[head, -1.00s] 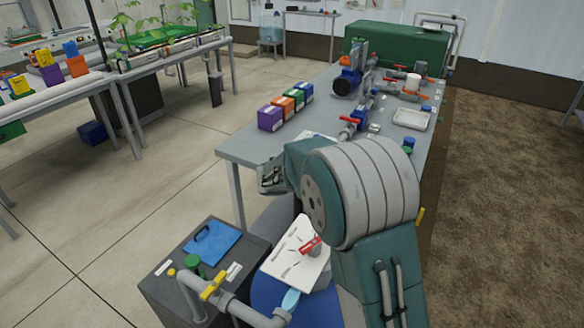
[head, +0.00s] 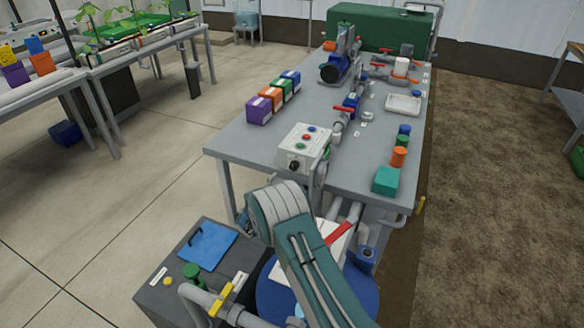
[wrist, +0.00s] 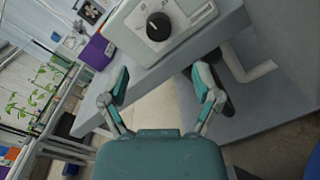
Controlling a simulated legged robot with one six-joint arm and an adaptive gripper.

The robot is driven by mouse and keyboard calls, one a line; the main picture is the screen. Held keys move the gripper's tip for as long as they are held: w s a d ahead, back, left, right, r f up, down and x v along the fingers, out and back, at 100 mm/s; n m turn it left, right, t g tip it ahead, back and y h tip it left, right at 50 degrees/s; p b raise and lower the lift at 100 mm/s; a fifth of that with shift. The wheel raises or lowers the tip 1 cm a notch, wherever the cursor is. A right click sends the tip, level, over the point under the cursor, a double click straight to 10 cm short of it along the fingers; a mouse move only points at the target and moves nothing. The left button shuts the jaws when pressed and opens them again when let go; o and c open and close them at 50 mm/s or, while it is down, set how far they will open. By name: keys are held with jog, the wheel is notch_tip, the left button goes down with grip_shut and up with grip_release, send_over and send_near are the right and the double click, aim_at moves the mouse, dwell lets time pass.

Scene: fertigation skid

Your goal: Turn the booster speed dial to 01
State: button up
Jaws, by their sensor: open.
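A light grey control box (head: 306,146) stands at the near edge of the grey table, with red, blue and green buttons on its sloped top. Its black round dial (head: 293,165) is on the front face. In the wrist view the dial (wrist: 158,26) has a white pointer mark; its scale is too small to read. My gripper (wrist: 162,84) is open and empty in the wrist view, its teal-and-black fingers below the dial and apart from it. In the head view my arm hides most of the gripper.
The grey table (head: 240,142) carries purple, orange, green and blue boxes (head: 272,97) left of the control box. Pipes and valves with red handles stand behind it. A teal block (head: 386,179) is at right. A dark cabinet (head: 180,283) and blue drum (head: 366,296) stand in front.

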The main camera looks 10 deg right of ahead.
aim_at(292, 168)
jog(key=x, duration=0.8)
jog(key=shift+w+a, duration=0.1)
jog(key=shift+a, duration=0.15)
jog(key=shift+w+d, duration=0.4)
jog(key=shift+d, duration=0.2)
jog(key=shift+a, duration=0.2)
grip_shut()
